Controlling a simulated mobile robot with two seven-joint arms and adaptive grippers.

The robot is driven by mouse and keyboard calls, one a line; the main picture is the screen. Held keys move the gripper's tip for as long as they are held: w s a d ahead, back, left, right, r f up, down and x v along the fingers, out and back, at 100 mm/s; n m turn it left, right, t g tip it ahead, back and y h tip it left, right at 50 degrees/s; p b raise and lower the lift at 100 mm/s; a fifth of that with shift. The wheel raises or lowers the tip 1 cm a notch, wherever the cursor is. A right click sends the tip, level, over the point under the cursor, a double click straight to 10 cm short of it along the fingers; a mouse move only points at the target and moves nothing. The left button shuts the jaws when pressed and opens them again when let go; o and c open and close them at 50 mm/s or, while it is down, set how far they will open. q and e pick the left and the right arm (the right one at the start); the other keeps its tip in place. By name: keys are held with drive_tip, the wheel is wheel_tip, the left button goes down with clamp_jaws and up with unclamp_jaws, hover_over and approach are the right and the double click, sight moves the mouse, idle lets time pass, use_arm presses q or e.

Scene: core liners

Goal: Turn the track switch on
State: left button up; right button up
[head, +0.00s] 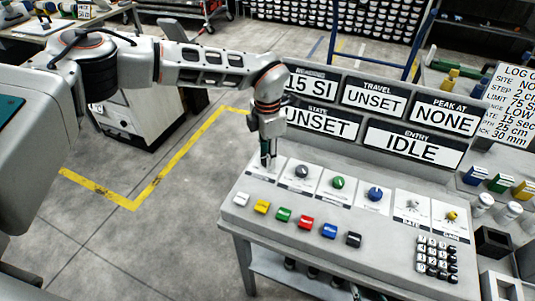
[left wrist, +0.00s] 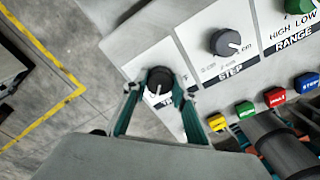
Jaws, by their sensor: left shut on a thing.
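A sloped grey control panel (head: 300,215) carries a row of rotary knobs on white label plates. My left gripper (head: 268,160) reaches down onto the leftmost plate. In the left wrist view, my left gripper (left wrist: 156,92) has its teal fingers on either side of a round black knob (left wrist: 158,78) with a pale pointer line, and is shut on it. The label under this knob is mostly covered by the gripper, so I cannot read it. In the head view the gripper hides this knob. My right gripper is not seen.
The STEP knob (left wrist: 226,42) stands right beside the held one, then a green RANGE knob (head: 337,183) and a blue knob (head: 375,194). Coloured buttons (head: 283,214) line the front, with a keypad (head: 436,258) at right. Display boards (head: 318,124) rise behind, reading UNSET, NONE and IDLE.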

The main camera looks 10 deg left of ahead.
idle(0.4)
use_arm(q)
drive_tip(key=o, duration=1.1)
wheel_tip(320, 180, up, 12)
idle(0.3)
